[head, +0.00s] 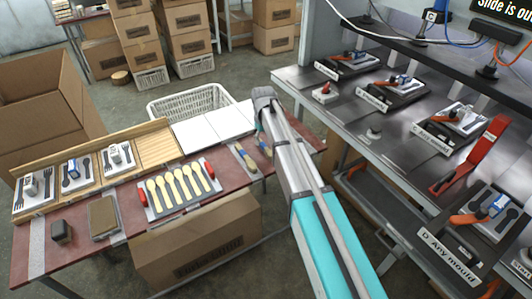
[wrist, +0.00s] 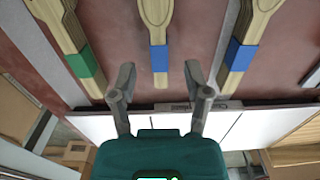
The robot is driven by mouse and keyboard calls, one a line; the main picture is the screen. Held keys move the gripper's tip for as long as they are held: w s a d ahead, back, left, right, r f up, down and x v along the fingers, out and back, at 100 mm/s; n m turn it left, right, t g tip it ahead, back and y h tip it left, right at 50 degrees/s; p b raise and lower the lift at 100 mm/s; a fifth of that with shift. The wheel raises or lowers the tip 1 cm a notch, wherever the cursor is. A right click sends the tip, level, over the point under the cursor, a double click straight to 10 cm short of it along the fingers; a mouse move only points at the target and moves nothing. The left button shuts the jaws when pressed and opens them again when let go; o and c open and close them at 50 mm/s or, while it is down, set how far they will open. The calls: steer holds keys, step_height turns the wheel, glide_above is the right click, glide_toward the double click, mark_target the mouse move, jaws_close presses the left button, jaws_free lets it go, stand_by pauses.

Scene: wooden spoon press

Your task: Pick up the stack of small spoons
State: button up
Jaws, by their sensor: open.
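In the wrist view, my gripper (wrist: 158,80) is open and empty. Its fingertips appear on either side of the handle end of the middle wooden spoon, which has a blue band (wrist: 158,58). Whether they are level with it or above it I cannot tell. A wooden spoon stack with a blue band (wrist: 240,55) lies to the right, and one with a green band (wrist: 85,62) to the left. Which is the small-spoon stack is unclear. In the head view, banded wooden spoons (head: 245,157) lie on the red table, partly hidden by my arm.
A tray of several pale spoons with red handles (head: 180,188) lies left of the banded spoons. White panels (head: 210,126) and a wooden rack (head: 157,148) line the table's back edge. A metal bench with moulds (head: 385,85) stands to the right.

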mark_target(264, 145)
steer(key=shift+f+b, duration=1.65)
steer(key=shift+f, duration=0.3)
jaws_close()
